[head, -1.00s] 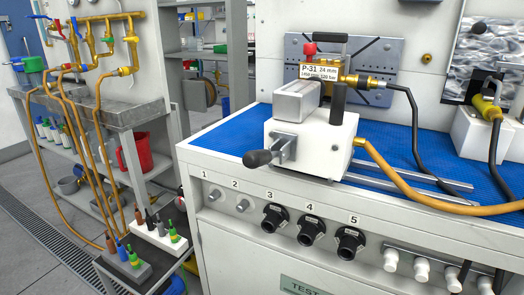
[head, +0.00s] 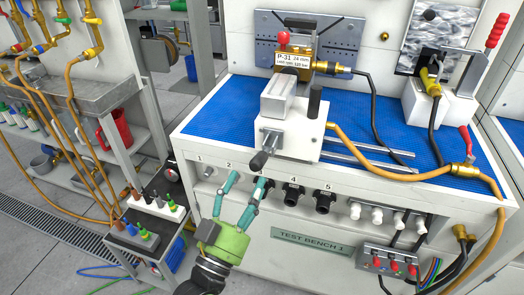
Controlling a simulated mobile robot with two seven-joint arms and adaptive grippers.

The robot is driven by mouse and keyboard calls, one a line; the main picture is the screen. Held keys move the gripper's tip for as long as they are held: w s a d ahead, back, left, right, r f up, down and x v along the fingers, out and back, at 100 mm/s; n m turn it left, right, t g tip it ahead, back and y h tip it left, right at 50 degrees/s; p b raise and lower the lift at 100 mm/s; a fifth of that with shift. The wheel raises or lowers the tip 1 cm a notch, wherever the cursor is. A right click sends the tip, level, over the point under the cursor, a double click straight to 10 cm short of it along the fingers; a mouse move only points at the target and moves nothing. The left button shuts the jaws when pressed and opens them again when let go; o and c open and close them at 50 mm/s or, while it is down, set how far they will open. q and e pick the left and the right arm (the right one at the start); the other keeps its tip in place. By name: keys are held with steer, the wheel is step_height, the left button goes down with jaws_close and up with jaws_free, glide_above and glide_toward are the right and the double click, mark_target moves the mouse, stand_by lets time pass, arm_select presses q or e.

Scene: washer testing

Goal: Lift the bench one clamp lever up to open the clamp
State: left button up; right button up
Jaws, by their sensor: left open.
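On the test bench, a white clamp block (head: 292,132) has a grey metal jaw on top. A brass part with a P-31 label (head: 292,61) is behind the jaw. A clamp lever with a black knob (head: 259,160) sticks out from the block's front and points down toward me. A black upright handle (head: 315,102) stands at the block's right. My left gripper (head: 248,177), green with teal fingers, is open and empty in front of the bench panel, just below the lever knob. Whether a finger touches the knob cannot be told. My right gripper is out of view.
The blue mat (head: 228,101) is clear left of the clamp. Black knobs (head: 293,195) and white fittings line the front panel. An orange hose (head: 375,172) runs right from the clamp. A second white fixture (head: 426,105) with a red-handled lever stands at the right.

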mark_target(262, 162)
arm_select(q)
steer(key=p+x, duration=0.1)
steer(key=x, duration=0.5)
steer(key=shift+w+d, duration=0.2)
steer(key=shift+w, duration=0.1)
jaws_close()
